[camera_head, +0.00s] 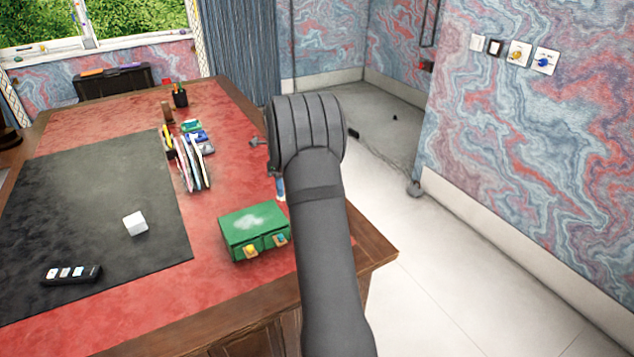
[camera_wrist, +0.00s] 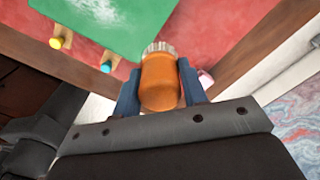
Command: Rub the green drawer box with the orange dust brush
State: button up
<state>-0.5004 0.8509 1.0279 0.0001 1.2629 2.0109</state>
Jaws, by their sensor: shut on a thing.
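The green drawer box (camera_head: 236,237) stands near the right front corner of the desk, with a whitish patch on its top and a yellow and a blue knob on its front. It also shows in the wrist view (camera_wrist: 128,35) at the top. My gripper (camera_wrist: 160,85) is shut on the orange dust brush (camera_wrist: 160,84), held between its blue fingers. The brush's pale bristle end points toward the box's edge; whether it touches is unclear. In the head view my arm hides the brush and most of the gripper.
A rack of upright folders (camera_head: 190,165) stands behind the box. A white cube (camera_head: 135,223) and a dark block with pale squares (camera_head: 72,274) rest on the dark mat (camera_head: 100,185). A pen cup (camera_head: 180,97) is farther back. The desk's right edge is close.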

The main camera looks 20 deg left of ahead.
jog(key=s+a+r, duration=0.2)
jog(key=s+a, duration=0.9)
jog(key=a, duration=0.1)
jog(key=shift+s+d+f, duration=0.1)
jog(key=shift+f, duration=3.25)
jog(key=shift+d+f, duration=0.15)
jog(key=shift+f, duration=0.35)
jog(key=shift+w+d, duration=3.8)
jog(key=shift+w, duration=0.2)
jog(key=shift+s+a, duration=4.05)
jog(key=shift+w+d, duration=0.3)
jog(key=shift+w, duration=0.2)
jog(key=shift+w+d, duration=0.25)
jog(key=shift+w, duration=0.2)
jog(key=shift+w+d, duration=3.4)
jog(key=shift+s+a, duration=4.15)
notch_tip(320, 180, up, 8)
jog(key=shift+w+d, duration=0.1)
jog(key=shift+w, duration=0.05)
